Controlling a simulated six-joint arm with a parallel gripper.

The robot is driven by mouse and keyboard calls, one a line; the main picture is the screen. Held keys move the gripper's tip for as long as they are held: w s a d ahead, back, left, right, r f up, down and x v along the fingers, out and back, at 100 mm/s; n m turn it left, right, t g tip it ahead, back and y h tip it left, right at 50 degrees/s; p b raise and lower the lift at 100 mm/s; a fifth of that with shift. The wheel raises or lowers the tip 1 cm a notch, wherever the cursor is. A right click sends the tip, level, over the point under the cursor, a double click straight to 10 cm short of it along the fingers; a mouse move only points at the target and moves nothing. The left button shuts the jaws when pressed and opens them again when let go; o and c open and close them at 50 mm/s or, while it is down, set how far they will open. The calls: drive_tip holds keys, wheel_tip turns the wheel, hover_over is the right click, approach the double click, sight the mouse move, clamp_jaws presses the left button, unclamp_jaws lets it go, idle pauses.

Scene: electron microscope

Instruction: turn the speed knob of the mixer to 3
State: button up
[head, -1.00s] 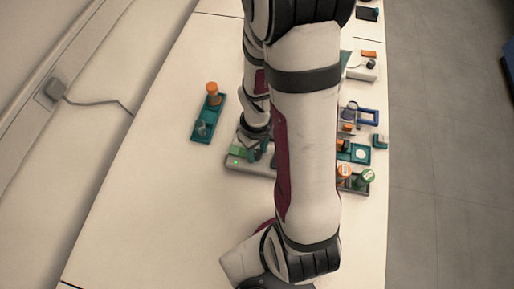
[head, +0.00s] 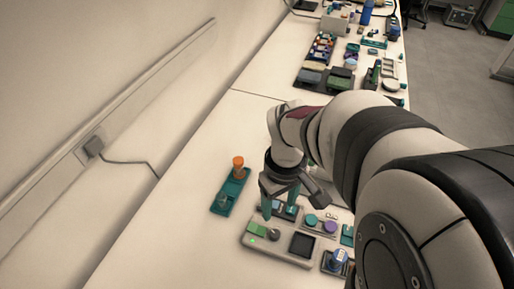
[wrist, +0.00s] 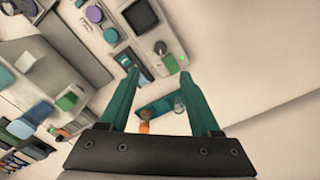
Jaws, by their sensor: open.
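A flat grey device (head: 252,239) that looks like the mixer lies on the table, with a lit green light at its left end. It carries a round dark knob (head: 273,235), a green block and a dark square screen (head: 301,244). In the wrist view the knob (wrist: 160,47) shows beyond the fingertips, between the screen (wrist: 133,18) and the green block (wrist: 169,63). The knob's setting is too small to read. My gripper (head: 279,209) has teal fingers pointing down behind the device. It is open, and nothing is visibly held between the fingertips (wrist: 159,75).
A teal rack (head: 227,196) with an orange-capped bottle (head: 238,164) stands left of my gripper. A panel with green and purple round parts (head: 329,226) sits right of it. A blue-topped container (head: 338,257) is at the device's right. The table's left front is clear.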

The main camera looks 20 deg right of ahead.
sight(276, 234)
drive_tip(key=shift+r, duration=0.9)
drive_tip(key=s+d+f+m+t+y, duration=0.2)
drive_tip(key=d+f+m+y, duration=0.3)
drive_tip(key=m, duration=0.7)
drive_tip(key=s+d+m+t+y, duration=0.25)
drive_tip(key=d+m, duration=0.35)
drive_tip(key=m, duration=0.6)
drive_tip(key=shift+g+y, duration=0.45)
drive_tip(key=shift+g, duration=0.1)
drive_tip(key=x, duration=1.5)
drive_tip(key=shift+f, duration=0.3)
clamp_jaws()
